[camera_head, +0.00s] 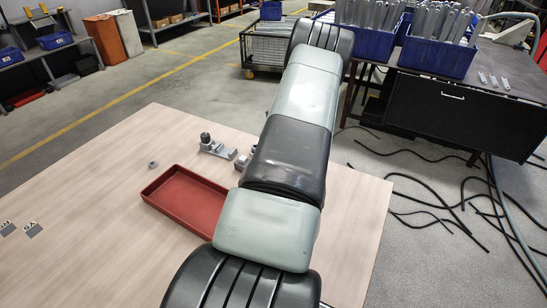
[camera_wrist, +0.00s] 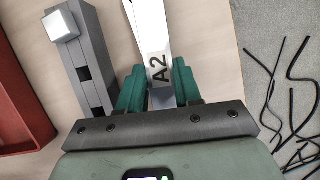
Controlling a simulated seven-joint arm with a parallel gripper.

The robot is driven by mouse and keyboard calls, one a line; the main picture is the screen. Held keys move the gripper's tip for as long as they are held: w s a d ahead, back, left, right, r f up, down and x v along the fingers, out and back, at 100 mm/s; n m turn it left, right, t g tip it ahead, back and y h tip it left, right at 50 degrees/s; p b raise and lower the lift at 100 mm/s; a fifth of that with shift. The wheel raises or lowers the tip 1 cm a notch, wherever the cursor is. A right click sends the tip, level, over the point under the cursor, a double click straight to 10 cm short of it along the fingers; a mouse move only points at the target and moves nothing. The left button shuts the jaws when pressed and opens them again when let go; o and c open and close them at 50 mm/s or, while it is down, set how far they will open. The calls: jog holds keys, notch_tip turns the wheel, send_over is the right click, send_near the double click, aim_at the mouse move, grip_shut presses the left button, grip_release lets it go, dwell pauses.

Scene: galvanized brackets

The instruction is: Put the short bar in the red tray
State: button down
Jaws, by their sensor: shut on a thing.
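My gripper (camera_wrist: 158,88) is shut on a pale bar marked A2 (camera_wrist: 150,30), its green fingers on either side of it. The bar runs up and out of the top of the wrist view, so its full length is hidden. I cannot tell how high it is above the table. The red tray (camera_head: 150,193) lies on the table in the head view, its right part hidden behind my arm. Its edge also shows at the left of the wrist view (camera_wrist: 38,118). In the head view my arm hides the gripper and the bar.
A dark grey slotted block with a pale square end (camera_wrist: 88,62) is close left of my gripper. Behind the tray are a grey metal fixture with a dark knob (camera_head: 215,148) and a small ring (camera_head: 152,164). The table (camera_head: 90,240) is mostly clear left of the tray.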

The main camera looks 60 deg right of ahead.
jog(key=shift+r, duration=0.1)
notch_tip(320, 180, up, 9)
jog(key=n, duration=0.1)
send_over(197, 205)
jog(key=s, duration=0.1)
jog(key=shift+y, duration=0.3)
jog(key=f, duration=0.5)
jog(key=shift+s, duration=0.2)
jog(key=shift+f, duration=2.5)
jog(key=shift+f, duration=0.15)
jog(key=c, duration=0.8)
grip_release()
